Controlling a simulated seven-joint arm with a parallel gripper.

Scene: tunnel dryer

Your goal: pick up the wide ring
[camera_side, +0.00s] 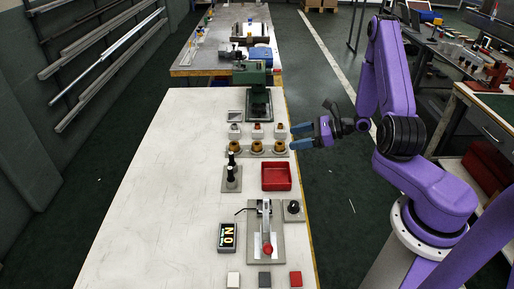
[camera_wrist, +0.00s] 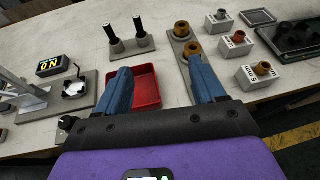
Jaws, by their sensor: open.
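Several brass-coloured rings stand in a row on a grey plate (camera_side: 268,153): a left one (camera_side: 233,146), a middle one (camera_side: 257,146) and a right one (camera_side: 280,146). Smaller brass pieces sit on white labelled blocks (camera_side: 257,132) behind them. I cannot tell for sure which ring is the wide one. My gripper (camera_side: 300,136) is open and empty, just right of the row near the table's right edge. In the wrist view, two plate rings (camera_wrist: 182,29) (camera_wrist: 194,47) show beside the right finger; that finger hides part of the plate.
A red tray (camera_side: 277,188) lies in front of the rings. Black-handled pegs on a plate (camera_side: 232,185) stand left of it. A green machine (camera_side: 253,88) stands behind the blocks. A red-knobbed clamp (camera_side: 267,240) and a lit display (camera_side: 227,236) are nearer. The table's left side is clear.

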